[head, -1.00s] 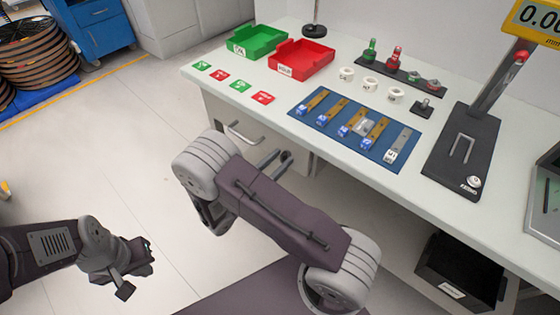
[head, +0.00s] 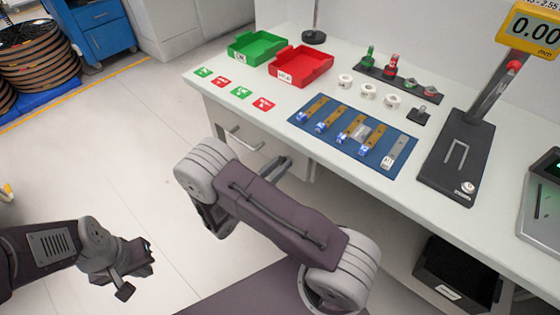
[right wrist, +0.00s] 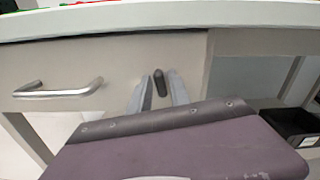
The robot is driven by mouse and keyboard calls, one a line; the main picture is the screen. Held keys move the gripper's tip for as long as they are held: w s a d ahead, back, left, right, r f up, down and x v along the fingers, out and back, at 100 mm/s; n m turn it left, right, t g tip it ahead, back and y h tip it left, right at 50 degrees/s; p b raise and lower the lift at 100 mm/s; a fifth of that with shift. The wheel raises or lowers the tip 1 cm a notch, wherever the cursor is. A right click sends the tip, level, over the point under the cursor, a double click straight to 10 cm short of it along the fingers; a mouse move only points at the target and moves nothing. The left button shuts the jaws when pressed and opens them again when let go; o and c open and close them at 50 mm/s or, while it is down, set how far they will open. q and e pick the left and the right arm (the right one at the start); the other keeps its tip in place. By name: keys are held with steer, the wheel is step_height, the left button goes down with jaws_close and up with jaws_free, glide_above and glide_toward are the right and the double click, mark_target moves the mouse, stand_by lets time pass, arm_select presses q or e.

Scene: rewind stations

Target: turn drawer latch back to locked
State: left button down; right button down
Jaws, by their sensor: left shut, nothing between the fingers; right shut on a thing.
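The dark drawer latch (right wrist: 159,83) shows in the right wrist view on the drawer front, close to upright with a slight tilt. My right gripper (right wrist: 160,90) has its two grey fingers on either side of the latch and is shut on it. In the head view my right gripper (head: 277,166) reaches the drawer front, and the latch is hidden there. The drawer (right wrist: 110,65) looks closed, with a metal bar handle (right wrist: 58,90) left of the latch. My left gripper (head: 140,260) is shut and empty, low at the left over the floor, away from the desk.
The white desk top (head: 225,95) overhangs the drawer. It holds a green tray (head: 256,45), a red tray (head: 301,66), a blue mat (head: 345,160) and a gauge stand (head: 455,155). A black bin (head: 455,275) sits under the desk at right.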

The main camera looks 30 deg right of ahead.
steer(key=n+p, duration=0.3)
steer(key=shift+r+n, duration=0.15)
steer(key=shift+n, duration=0.25)
steer(key=n+p, duration=0.2)
steer(key=n, duration=0.1)
steer(key=shift+n, duration=0.3)
steer(key=shift+w+f+n+p, duration=0.15)
steer(key=shift+n+p, duration=0.25)
steer(key=shift+n, duration=0.95)
steer(key=shift+s+f+n+p, duration=0.1)
steer(key=shift+n+p, duration=0.3)
steer(key=shift+n, duration=1)
steer(key=shift+w+f+n+p, duration=0.15)
steer(key=shift+n+p, duration=0.25)
steer(key=shift+n, duration=0.95)
steer(key=shift+s+n, duration=0.1)
steer(key=shift+n, duration=0.2)
steer(key=c, duration=1.4)
jaws_free()
steer(key=shift+c, duration=0.2)
